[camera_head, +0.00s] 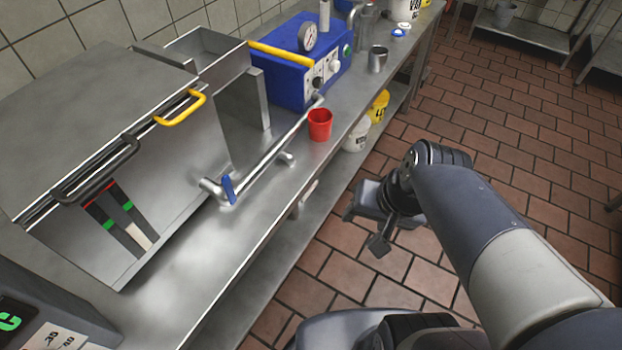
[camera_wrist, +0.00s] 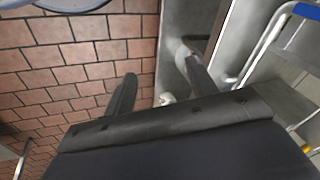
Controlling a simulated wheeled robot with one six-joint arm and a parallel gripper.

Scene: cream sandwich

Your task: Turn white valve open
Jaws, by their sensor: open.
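A white round knob (camera_head: 334,67) sits on the front of a blue machine (camera_head: 290,75), beside a black knob (camera_head: 317,84). It is small, and I cannot tell for sure that it is the white valve. A metal pipe (camera_head: 268,155) runs from the machine along the counter to a blue lever (camera_head: 229,189). My gripper (camera_head: 364,230) is over the floor beyond the counter's front edge, apart from the knob and the pipe. In the wrist view the fingers of my gripper (camera_wrist: 158,82) are spread, with nothing between them.
A red cup (camera_head: 320,124) stands on the steel counter (camera_head: 190,275) near the pipe. A metal cup (camera_head: 377,60) stands further back. White and yellow buckets (camera_head: 378,106) are on the lower shelf. A large steel appliance (camera_head: 80,90) fills the left. The tiled floor is clear.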

